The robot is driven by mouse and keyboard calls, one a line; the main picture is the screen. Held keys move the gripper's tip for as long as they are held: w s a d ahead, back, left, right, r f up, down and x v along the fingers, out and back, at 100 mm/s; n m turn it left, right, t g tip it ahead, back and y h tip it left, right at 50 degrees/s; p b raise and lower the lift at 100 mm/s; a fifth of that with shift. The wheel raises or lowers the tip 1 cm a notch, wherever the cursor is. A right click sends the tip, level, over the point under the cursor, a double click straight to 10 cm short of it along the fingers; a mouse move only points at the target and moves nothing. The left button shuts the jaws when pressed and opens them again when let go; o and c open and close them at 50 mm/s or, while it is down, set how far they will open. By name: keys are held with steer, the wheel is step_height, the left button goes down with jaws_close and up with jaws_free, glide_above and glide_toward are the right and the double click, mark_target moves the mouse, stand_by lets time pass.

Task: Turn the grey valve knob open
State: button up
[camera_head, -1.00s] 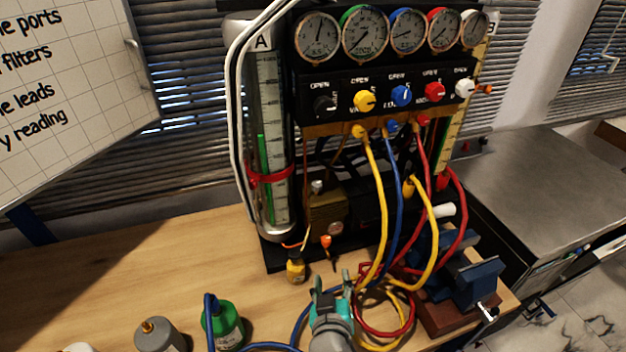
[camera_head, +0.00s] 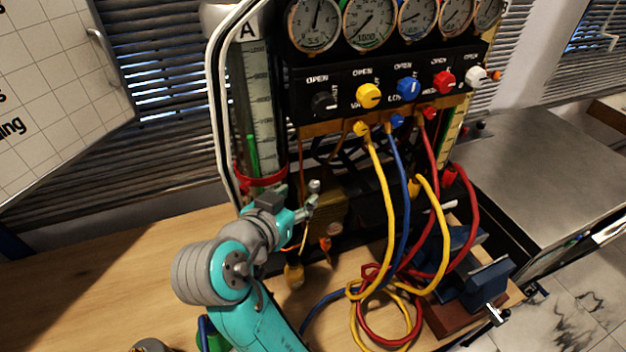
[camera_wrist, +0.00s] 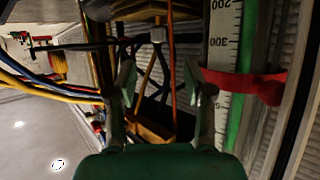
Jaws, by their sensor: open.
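The valve panel has a row of knobs. The leftmost is a dark grey knob (camera_head: 323,103) under an OPEN label, at the left end of the black panel. Its pointer direction is hard to make out. My gripper (camera_head: 296,196) is below and a little left of that knob, in front of the lower rig by the red strap. In the wrist view my gripper (camera_wrist: 160,80) has its two fingers well apart with nothing held between them. I cannot make out the grey knob in the wrist view.
Yellow (camera_head: 368,95), blue (camera_head: 408,88), red (camera_head: 442,82) and white (camera_head: 475,75) knobs sit to the right. Hoses hang below them. The graduated tube with a red strap (camera_wrist: 245,86) is close beside my gripper. A blue vise (camera_head: 470,285) stands at right.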

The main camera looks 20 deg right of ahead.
mark_target(314, 184)
steer(key=x, duration=0.9)
steer(key=shift+w+d+f, duration=0.15)
jaws_close()
